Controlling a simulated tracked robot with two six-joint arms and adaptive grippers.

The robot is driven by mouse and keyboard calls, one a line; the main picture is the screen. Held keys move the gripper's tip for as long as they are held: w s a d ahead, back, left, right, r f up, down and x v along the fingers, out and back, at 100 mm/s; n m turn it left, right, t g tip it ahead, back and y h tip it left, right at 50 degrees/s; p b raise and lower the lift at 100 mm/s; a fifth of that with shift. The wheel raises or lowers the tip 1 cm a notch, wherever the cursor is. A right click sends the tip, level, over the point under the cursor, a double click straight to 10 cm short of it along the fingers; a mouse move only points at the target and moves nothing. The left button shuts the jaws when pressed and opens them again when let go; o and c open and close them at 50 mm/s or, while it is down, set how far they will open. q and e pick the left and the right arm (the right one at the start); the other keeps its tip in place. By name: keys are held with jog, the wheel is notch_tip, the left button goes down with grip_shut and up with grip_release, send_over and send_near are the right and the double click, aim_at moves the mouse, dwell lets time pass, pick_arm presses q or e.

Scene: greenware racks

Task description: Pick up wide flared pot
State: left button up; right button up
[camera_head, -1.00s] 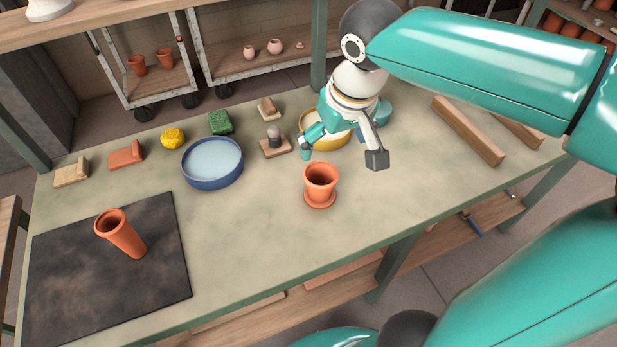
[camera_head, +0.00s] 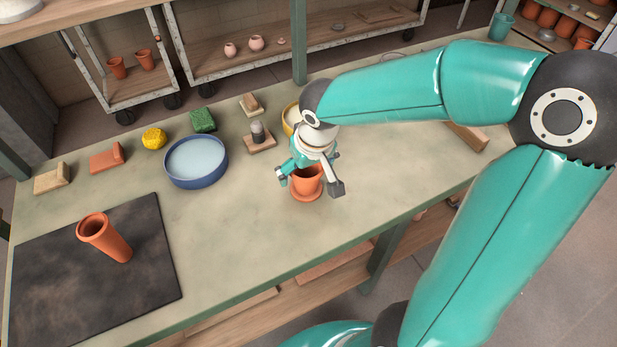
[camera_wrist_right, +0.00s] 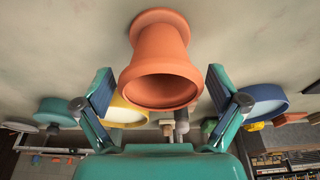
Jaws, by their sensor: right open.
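The wide flared pot (camera_head: 306,187) is terracotta and stands upright on the table, with a wide foot or saucer-like base under it. My right gripper (camera_head: 310,182) is open at the pot, with a finger to each side, and hides part of its rim. In the right wrist view the pot (camera_wrist_right: 160,50) fills the middle, its open mouth facing the camera. There my open right gripper (camera_wrist_right: 160,88) has one finger left and one right of the mouth, with gaps visible on both sides. My left gripper is not in view.
A tall terracotta pot (camera_head: 107,238) stands on a dark mat (camera_head: 60,290) at left. A blue basin (camera_head: 196,161), sponges, blocks and a partly hidden yellow bowl (camera_head: 290,118) lie behind. A wooden bar (camera_head: 467,137) is at right. The table's front middle is clear.

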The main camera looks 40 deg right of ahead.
jog(key=shift+x, duration=0.8)
jog(key=c, duration=1.3)
jog(key=shift+r, duration=0.1)
jog(key=shift+c, duration=0.2)
